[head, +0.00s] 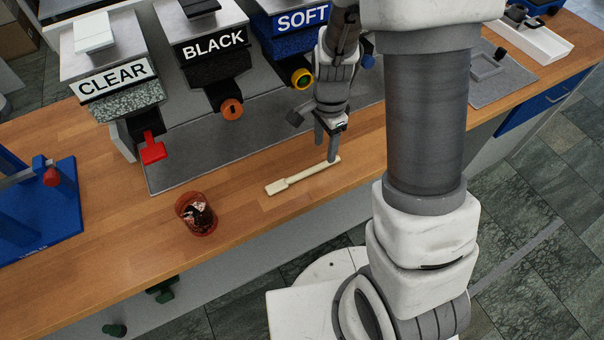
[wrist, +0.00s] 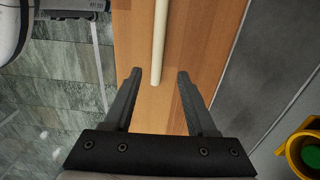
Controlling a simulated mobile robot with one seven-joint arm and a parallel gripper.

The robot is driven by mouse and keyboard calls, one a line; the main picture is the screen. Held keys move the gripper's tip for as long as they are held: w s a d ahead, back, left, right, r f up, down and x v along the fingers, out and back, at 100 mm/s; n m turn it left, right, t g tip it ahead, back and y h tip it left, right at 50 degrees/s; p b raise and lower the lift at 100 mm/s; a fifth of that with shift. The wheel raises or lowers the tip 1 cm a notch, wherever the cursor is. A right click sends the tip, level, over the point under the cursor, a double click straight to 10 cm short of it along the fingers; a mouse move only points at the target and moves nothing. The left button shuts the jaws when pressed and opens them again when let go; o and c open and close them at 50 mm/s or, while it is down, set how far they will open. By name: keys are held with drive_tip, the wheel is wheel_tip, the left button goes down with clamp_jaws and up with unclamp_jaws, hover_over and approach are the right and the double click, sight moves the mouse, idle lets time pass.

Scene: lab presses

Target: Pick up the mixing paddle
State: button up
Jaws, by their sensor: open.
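The mixing paddle (head: 302,177) is a pale cream stick with a wider flat end at the left. It lies flat on the wooden bench in the head view. My gripper (head: 326,148) is above its right, narrow end, fingers pointing down. In the wrist view the paddle (wrist: 159,45) runs down from the top edge, and its end lies between and just beyond the fingertips of my open gripper (wrist: 160,75). The jaws hold nothing. The wide end is out of the wrist view.
Dispensers labelled CLEAR (head: 113,80), BLACK (head: 213,43) and SOFT (head: 302,20) stand behind on a grey mat (head: 190,168). A reddish cup (head: 197,214) with dark contents stands left of the paddle. A blue press (head: 45,215) is at the far left. The bench's front edge is close.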

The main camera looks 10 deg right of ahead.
sight(325, 162)
drive_tip(key=shift+s+d+f, duration=0.1)
drive_tip(key=shift+s+f, duration=0.05)
drive_tip(key=shift+f, duration=2.45)
clamp_jaws()
